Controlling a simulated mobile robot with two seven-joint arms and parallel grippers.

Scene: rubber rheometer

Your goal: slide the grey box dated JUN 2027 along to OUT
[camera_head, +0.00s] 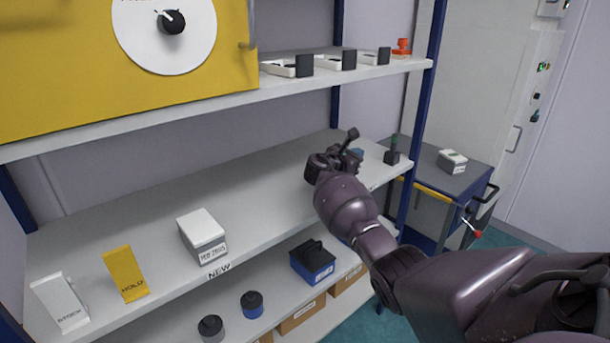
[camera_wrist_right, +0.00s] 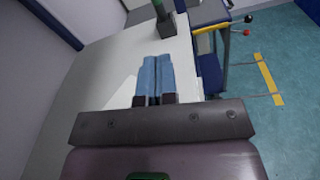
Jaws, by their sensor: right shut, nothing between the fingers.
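A grey-white box (camera_head: 203,236) stands on the middle shelf above the NEW label; the print on its front is too small to read surely. A similar box (camera_head: 452,160) sits on the cart, its print also unreadable. No OUT marking is legible. My right gripper (camera_head: 354,154) is over the right part of the middle shelf, well to the right of the shelf box. In the right wrist view its blue fingers (camera_wrist_right: 154,78) are together and empty. A pale flat shape (camera_wrist_right: 124,93) shows beside them, partly hidden. My left gripper is out of view.
White STOCK (camera_head: 61,303) and yellow HOLD (camera_head: 126,274) signs stand left of the shelf box. A dark, green-topped object (camera_head: 392,153) stands at the shelf's right end. The shelf surface (camera_head: 265,200) between box and gripper is clear. A blue post (camera_head: 415,160) borders the right.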

